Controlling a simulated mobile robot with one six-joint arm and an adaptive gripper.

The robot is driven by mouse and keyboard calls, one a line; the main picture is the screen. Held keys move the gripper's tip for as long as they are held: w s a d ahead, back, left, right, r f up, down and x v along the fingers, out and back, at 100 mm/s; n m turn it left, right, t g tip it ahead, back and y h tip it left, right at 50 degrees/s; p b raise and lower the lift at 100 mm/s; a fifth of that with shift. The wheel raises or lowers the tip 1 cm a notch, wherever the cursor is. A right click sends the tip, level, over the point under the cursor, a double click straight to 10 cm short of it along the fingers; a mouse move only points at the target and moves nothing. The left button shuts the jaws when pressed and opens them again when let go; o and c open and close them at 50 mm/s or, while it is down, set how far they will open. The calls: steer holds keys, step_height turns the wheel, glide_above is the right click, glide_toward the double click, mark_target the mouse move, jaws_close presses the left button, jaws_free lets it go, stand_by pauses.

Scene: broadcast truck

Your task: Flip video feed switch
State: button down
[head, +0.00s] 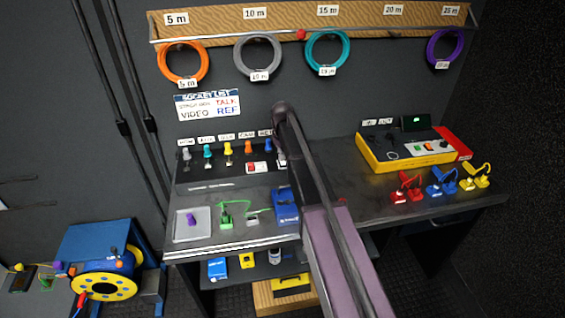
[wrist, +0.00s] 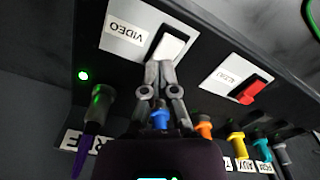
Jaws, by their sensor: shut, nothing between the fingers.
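The video feed switch (wrist: 171,46) is a white rocker on a white plate labelled VIDEO (wrist: 124,30), which appears upside down in the wrist view. My gripper (wrist: 160,70) is shut and empty. Its fingertips are at the near edge of the white rocker, overlapping it in the picture; I cannot tell whether they press on it. A small green light (wrist: 82,75) glows on the panel beside the plate. In the head view my arm hides my gripper and most of the video switch.
A red switch (wrist: 252,92) on its own plate sits beside the video switch. A green-topped connector with a purple end (wrist: 95,108) and a row of coloured plugs (wrist: 238,141) stand close by. On the bench are a tray (head: 180,232) and a yellow-sided box (head: 375,155).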

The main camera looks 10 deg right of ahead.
steer(key=shift+r, duration=0.1)
steer(key=shift+r+p, duration=3.45)
steer(key=shift+p, duration=0.1)
steer(key=s+m, duration=0.6)
steer(key=s, duration=2.3)
steer(key=shift+s, duration=0.15)
